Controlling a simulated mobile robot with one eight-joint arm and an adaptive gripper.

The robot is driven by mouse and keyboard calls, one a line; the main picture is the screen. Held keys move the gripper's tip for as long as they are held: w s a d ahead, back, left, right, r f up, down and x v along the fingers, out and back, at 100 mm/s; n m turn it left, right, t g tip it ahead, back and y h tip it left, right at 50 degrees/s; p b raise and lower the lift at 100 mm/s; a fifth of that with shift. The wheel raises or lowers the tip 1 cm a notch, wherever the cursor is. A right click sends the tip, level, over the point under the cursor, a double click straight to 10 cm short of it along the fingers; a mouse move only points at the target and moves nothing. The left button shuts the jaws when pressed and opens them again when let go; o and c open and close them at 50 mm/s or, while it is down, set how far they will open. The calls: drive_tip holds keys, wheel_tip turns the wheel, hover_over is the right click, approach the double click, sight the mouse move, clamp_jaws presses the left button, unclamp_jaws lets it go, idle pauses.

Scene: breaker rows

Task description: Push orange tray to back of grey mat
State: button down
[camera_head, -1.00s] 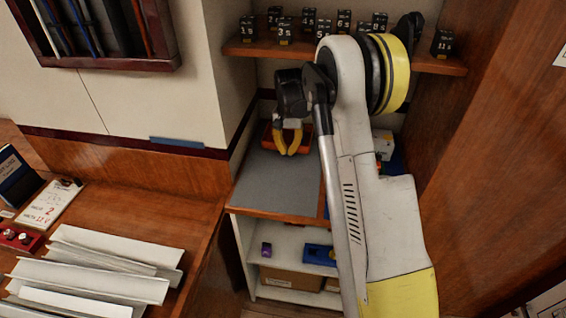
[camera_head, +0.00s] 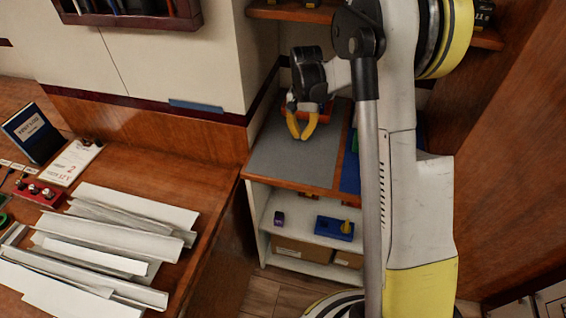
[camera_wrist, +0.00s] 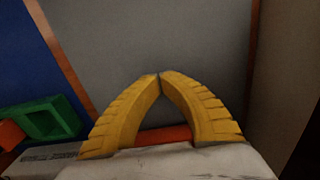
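The orange tray (camera_head: 326,112) lies at the back end of the grey mat (camera_head: 290,163), close to the rear wall, partly hidden behind my gripper. My gripper (camera_head: 302,138) has its yellow fingers pointing down over the mat, in front of the tray in the head view. The fingertips meet and hold nothing. In the wrist view the gripper (camera_wrist: 160,75) is shut, and a red-orange strip of the tray (camera_wrist: 162,135) shows between the fingers near their bases. I cannot tell whether the fingers touch the tray. Bare grey mat (camera_wrist: 150,35) shows beyond the tips.
A wooden strip (camera_wrist: 62,60) divides the grey mat from a blue mat (camera_wrist: 25,60), where a green open box (camera_wrist: 48,119) stands. A wall flanks the grey mat. A lower shelf (camera_head: 285,225) holds a blue object (camera_head: 333,228). White channel pieces (camera_head: 110,240) cover the left bench.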

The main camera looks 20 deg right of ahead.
drive_tip(key=s+a, duration=0.4)
drive_tip(key=s, duration=0.1)
drive_tip(key=s+a, duration=0.4)
drive_tip(key=s, duration=0.1)
drive_tip(key=s+a+p, duration=0.1)
drive_tip(key=s+a, duration=0.3)
drive_tip(key=s, duration=0.2)
drive_tip(key=shift+s+a+r, duration=0.1)
drive_tip(key=shift+a+r, duration=0.15)
drive_tip(key=shift+a, duration=0.1)
wheel_tip(320, 180, up, 8)
drive_tip(key=p, duration=0.3)
drive_tip(key=shift+s+p, duration=0.2)
drive_tip(key=shift+p, duration=0.1)
drive_tip(key=shift+a+r, duration=0.1)
